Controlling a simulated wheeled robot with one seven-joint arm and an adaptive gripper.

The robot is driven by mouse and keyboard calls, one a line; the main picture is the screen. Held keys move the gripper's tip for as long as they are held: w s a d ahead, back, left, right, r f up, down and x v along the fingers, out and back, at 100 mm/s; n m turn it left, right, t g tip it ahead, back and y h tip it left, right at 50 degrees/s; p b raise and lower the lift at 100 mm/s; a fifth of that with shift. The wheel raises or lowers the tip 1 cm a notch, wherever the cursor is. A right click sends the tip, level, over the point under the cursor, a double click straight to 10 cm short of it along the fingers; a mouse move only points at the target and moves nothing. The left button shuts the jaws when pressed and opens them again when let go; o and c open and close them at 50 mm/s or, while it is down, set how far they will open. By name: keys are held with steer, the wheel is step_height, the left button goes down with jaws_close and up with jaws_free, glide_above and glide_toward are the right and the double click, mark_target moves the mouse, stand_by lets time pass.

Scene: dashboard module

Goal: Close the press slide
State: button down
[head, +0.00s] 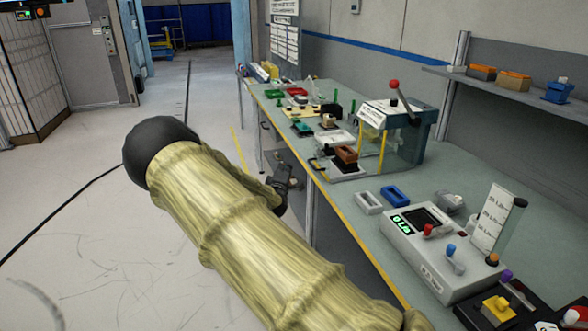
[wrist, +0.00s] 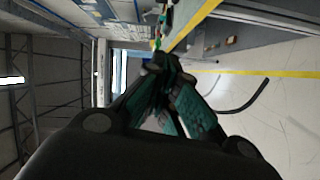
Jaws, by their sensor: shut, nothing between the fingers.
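The press (head: 408,140) is a teal frame with clear sides and a red-knobbed lever on top, standing on the long bench. Its slide (head: 346,169) sticks out toward the bench's front edge and carries a brown block (head: 346,155).
The bench (head: 335,205) has a yellow front edge. A grey control unit (head: 435,250) with a green display stands nearer on the right. A white bin (head: 368,202) and a blue bin (head: 396,195) lie between it and the press. The floor (head: 80,230) at left is clear.

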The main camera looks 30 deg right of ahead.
steer(key=w+d+f+p, duration=0.1)
steer(key=w+d+p, duration=0.3)
steer(key=d, duration=0.5)
steer(key=shift+w+d+f, duration=0.25)
steer(key=shift+w+d, duration=0.05)
steer(key=shift+w, duration=0.6)
steer(key=shift+d, duration=0.1)
